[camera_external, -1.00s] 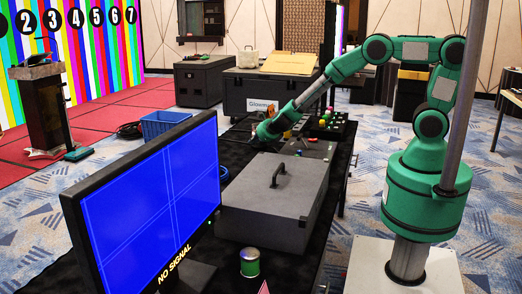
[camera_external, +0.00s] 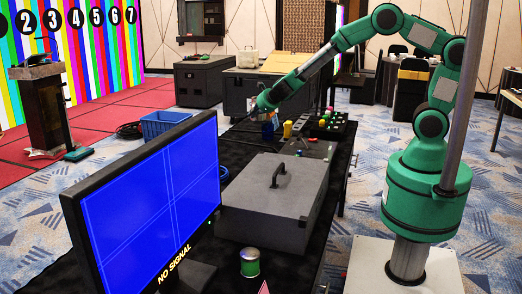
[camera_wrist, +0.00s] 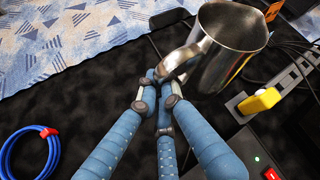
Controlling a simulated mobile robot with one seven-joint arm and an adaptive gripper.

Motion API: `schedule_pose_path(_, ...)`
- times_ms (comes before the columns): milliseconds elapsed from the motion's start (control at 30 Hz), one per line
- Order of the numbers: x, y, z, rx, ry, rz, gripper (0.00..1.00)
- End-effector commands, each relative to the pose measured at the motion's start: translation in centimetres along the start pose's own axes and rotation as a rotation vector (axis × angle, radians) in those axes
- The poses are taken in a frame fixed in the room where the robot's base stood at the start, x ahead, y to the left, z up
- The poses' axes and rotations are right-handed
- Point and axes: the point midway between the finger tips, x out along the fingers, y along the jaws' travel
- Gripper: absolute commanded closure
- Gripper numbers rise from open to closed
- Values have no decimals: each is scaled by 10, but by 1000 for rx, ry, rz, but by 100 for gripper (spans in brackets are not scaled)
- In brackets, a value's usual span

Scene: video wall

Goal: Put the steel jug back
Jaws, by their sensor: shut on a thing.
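The steel jug (camera_wrist: 235,28) shows in the wrist view at the upper right, shiny and open-mouthed. My gripper (camera_wrist: 162,92), with blue padded fingers, is shut on the jug's handle (camera_wrist: 180,60); the jug's body lies beyond the fingertips. In the external view my gripper (camera_external: 262,104) is above the far end of the black table. I cannot make out the jug in that view. Whether the jug's base touches anything is not clear.
A grey case (camera_external: 275,200) with a handle lies on the table, beside a monitor (camera_external: 150,205). A yellow plug (camera_wrist: 258,101) sits on a power strip beside the jug, with cables. A blue cable coil (camera_wrist: 28,150) lies left. The dark cloth between is clear.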

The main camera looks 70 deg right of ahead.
Motion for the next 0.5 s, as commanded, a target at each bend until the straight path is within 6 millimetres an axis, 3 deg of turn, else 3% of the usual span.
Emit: schedule_pose_path(500,-28,-29,28,0,-2,-2,100)
